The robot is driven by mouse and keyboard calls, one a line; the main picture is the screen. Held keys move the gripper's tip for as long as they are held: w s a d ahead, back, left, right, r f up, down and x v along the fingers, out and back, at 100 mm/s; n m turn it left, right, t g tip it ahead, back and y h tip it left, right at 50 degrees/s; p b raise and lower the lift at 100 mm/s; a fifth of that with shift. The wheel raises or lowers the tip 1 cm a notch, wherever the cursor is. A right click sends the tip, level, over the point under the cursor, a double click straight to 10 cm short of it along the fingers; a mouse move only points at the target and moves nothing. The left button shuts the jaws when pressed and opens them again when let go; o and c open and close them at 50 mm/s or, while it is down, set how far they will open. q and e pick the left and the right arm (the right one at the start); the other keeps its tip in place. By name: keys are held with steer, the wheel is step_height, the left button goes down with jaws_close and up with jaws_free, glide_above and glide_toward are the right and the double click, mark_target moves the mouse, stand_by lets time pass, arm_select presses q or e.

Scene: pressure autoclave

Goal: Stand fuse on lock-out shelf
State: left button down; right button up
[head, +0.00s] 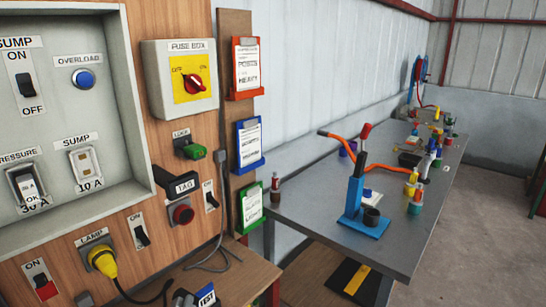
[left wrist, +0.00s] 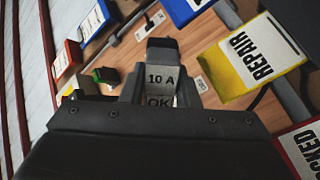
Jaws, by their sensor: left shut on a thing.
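My left gripper (left wrist: 161,98) is shut on the fuse (left wrist: 160,76) in the left wrist view. The fuse has a dark top and a pale label reading 10 A, with OK below. The red sign reading LOCKED (left wrist: 302,150) shows at the lower right of that view, apart from the fuse and cut off by the edge. In the head view a wooden shelf (head: 240,272) lies below the panel, with a blue TEST sign (head: 206,297) at its front. I cannot make out the held fuse in the head view. My right gripper is not in view.
A yellow REPAIR sign (left wrist: 252,58) shows right of the fuse. The panel (head: 120,85) carries a sump holder (head: 86,166) marked 10 A, a fuse box (head: 180,80) and a yellow lamp plug (head: 103,261). A grey cable hangs to the shelf. A cluttered grey bench (head: 310,215) stands right.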

arm_select(q)
steer(key=shift+s+f, duration=0.1)
steer(key=shift+f, duration=0.05)
steer(key=shift+s+a, duration=0.1)
steer(key=shift+s, duration=0.05)
steer(key=s+d+r+m+g+h, duration=0.2)
steer(key=s+r+m+h, duration=0.4)
steer(key=s+r+h, duration=0.3)
steer(key=s+r, duration=0.4)
steer(key=s, duration=0.1)
steer(key=shift+s+d+r, duration=0.15)
steer(key=shift+d+r, duration=0.15)
steer(key=shift+r, duration=0.1)
